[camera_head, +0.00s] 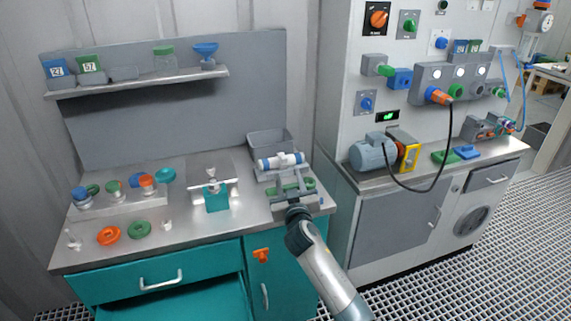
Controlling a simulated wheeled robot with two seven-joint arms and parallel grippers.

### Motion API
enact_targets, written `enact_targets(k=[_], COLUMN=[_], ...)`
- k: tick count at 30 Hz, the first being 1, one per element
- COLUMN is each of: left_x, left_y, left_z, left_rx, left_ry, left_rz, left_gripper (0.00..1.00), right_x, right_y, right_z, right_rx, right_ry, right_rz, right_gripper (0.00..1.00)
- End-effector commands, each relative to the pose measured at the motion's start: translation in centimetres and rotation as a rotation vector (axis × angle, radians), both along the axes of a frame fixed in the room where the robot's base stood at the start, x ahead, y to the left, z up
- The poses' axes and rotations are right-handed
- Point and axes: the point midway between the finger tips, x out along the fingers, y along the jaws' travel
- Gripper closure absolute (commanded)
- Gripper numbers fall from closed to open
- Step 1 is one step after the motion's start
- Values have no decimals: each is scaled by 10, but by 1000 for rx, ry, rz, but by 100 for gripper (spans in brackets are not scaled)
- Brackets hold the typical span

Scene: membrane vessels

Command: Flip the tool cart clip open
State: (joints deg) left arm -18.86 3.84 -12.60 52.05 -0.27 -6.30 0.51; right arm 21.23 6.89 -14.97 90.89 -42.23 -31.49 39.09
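An orange clip (261,255) sits on the teal front of the tool cart, near the top of its right-hand door; I cannot tell its exact position. My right gripper (293,183) is above the right end of the cart top, over a small grey holder with green parts (306,184). Its fingers look spread apart, and I see nothing clearly held between them. A white and blue cylinder (281,160) lies just beyond the fingers. The gripper is up and to the right of the orange clip, apart from it. My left gripper is not in view.
A teal drawer (160,280) with a white handle is at the cart's left front. A teal block (216,198), an orange ring (108,236) and a green ring (139,229) are on the cart top. A grey bin (268,142) stands behind. A control bench (400,215) is at right.

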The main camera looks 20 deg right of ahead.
Motion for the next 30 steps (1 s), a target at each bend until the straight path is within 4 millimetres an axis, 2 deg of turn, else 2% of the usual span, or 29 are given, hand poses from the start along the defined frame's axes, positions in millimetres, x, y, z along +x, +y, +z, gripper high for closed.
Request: enact_targets(k=[9,15,21,30], left_x=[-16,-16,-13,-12], left_y=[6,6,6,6], left_z=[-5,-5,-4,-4], left_rx=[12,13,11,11], left_ry=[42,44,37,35], left_rz=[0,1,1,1], left_gripper=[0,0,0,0], right_x=[48,67,76,76], right_y=[-8,-11,-12,-12], right_z=[1,0,0,0], right_rx=[-2,1,0,1], right_ry=[1,1,1,0], right_rz=[0,0,0,0], right_gripper=[62,62,62,62])
